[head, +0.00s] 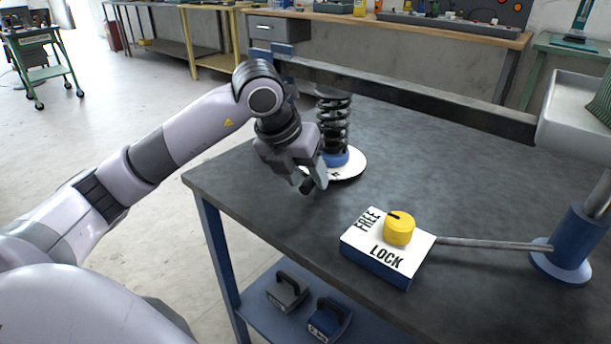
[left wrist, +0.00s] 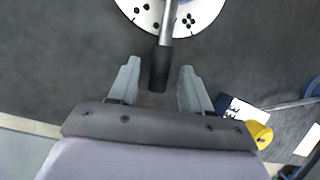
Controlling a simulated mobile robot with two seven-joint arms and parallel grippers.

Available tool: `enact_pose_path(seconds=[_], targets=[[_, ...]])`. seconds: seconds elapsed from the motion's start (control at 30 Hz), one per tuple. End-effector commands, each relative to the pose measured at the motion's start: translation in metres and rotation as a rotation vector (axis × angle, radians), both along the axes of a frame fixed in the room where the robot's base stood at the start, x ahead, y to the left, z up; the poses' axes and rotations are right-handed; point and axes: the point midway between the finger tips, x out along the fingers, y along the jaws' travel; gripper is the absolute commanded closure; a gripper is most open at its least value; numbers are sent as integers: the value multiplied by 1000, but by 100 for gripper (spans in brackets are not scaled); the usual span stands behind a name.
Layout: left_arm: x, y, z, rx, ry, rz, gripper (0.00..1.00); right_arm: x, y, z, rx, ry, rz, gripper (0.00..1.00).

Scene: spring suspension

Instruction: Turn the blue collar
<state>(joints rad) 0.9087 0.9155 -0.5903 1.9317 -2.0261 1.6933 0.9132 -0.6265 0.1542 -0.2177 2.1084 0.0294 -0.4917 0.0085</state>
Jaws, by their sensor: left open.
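The blue collar (head: 337,158) sits at the foot of a black coil spring (head: 334,122), on a white round plate (head: 351,165) with dark marks. In the left wrist view the white plate (left wrist: 150,20) is at the top edge. A grey rod with a black grip (left wrist: 160,72) reaches from the plate's middle towards me. My left gripper (head: 314,182) is close to the plate's near left edge. In the left wrist view my left gripper (left wrist: 159,65) is open, a finger on each side of the black grip, with visible gaps. My right gripper is out of view.
A white box marked FREE and LOCK (head: 365,246) with a yellow knob (head: 399,229) stands nearer on the table (head: 460,180). A dark beam (head: 420,92) crosses above, towards a pale pan (head: 572,112). Two handled weights lie on the blue shelf (head: 258,300) below.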

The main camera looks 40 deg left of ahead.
Motion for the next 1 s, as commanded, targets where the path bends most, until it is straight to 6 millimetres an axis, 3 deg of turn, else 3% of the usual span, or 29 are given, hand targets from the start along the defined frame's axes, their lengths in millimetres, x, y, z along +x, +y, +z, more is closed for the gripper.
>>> enact_pose_path(seconds=[0.23,0.37,0.4,0.73,1.0], targets=[[0,0,-1,0,0,0,52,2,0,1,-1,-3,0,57],[0,0,-1,0,0,-1,94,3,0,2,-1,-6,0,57],[0,0,-1,0,0,-1,100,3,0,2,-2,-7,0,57],[0,4,-1,0,1,-30,100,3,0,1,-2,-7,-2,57],[-1,23,0,0,0,-176,100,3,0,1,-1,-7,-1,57]])
